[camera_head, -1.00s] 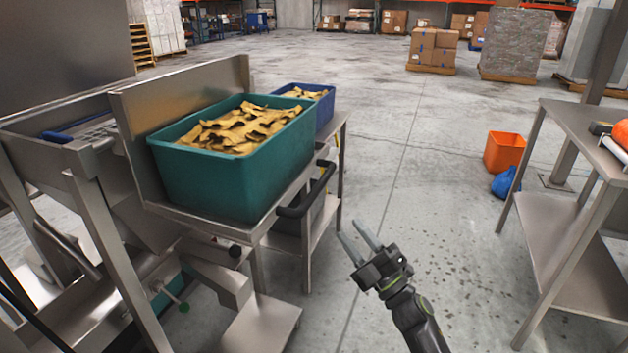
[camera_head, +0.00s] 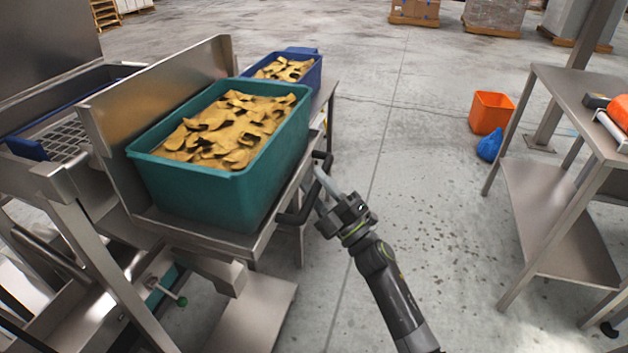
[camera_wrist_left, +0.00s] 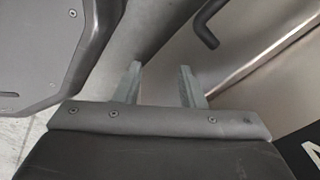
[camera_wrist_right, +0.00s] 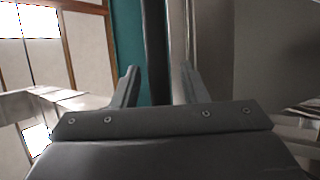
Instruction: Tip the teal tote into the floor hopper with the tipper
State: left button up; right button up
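The teal tote (camera_head: 215,200), full of tan scrap pieces (camera_head: 222,132), sits upright on the steel tipper platform (camera_head: 245,243) against its back plate (camera_head: 165,85). A black handle (camera_head: 292,217) runs along the tipper's right side. My right gripper (camera_head: 320,190) is open, close to this handle. In the right wrist view a dark upright bar (camera_wrist_right: 155,45) lines up between its fingers, with teal behind; contact cannot be told. My left gripper (camera_wrist_left: 159,68) is open and empty, and outside the head view. Left of the plate is a wire grate (camera_head: 66,138); the floor hopper is not clearly identifiable.
A blue tote (camera_head: 300,78) with similar scraps stands behind the teal one. A steel table (camera_head: 575,95) stands at right. An orange bin (camera_head: 490,112) and blue bag (camera_head: 490,145) are on the floor beside it. The floor between tipper and table is clear.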

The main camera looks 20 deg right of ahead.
grip_shut()
jog(key=shift+r, duration=0.1)
